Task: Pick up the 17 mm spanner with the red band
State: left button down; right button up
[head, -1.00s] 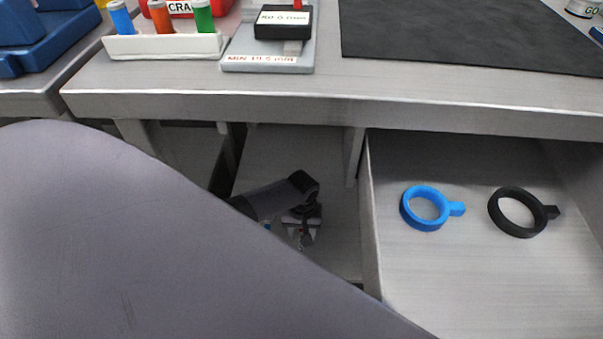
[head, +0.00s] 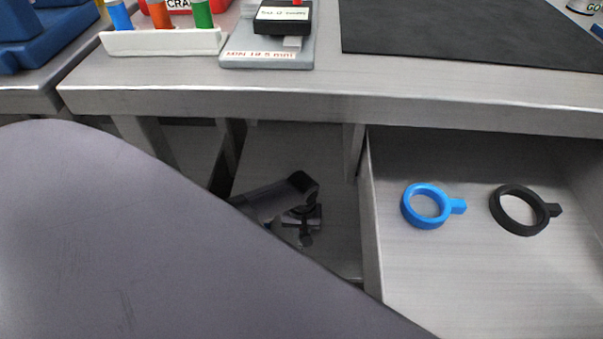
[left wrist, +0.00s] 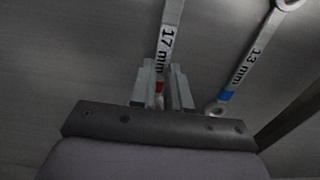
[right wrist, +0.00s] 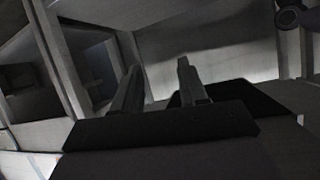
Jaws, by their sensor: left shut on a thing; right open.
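The 17 mm spanner (left wrist: 166,40) is a pale grey bar with a black "17 mm" label and a red band (left wrist: 160,86), seen in the left wrist view. My left gripper (left wrist: 162,78) is shut on it at the red band, with one finger on each side. The spanner's upper end runs out of view. A 13 mm spanner (left wrist: 243,65) with a blue band lies to the right, apart from the fingers. My right gripper (right wrist: 158,70) is open and empty in the right wrist view. In the head view my grey arm hides much of the lower left.
An open drawer (head: 470,285) at the right of the head view holds a blue ring (head: 427,223) and a black ring (head: 502,219). The bench edge (head: 300,105) runs above. A dark mat (head: 460,30) and a white rack (head: 165,43) are on top.

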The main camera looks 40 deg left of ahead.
pick_arm(q)
jog(key=shift+r, duration=0.5)
notch_tip(320, 180, up, 19)
jog(key=p, duration=0.9)
jog(key=shift+f+p, duration=0.15)
jog(key=shift+p, duration=0.2)
pick_arm(e)
jog(key=s+d+m+g+h, duration=0.1)
jog(key=s+d+h, duration=0.1)
jog(key=d, duration=0.4)
jog(key=shift+s+g, duration=0.3)
jog(key=shift+s, duration=0.25)
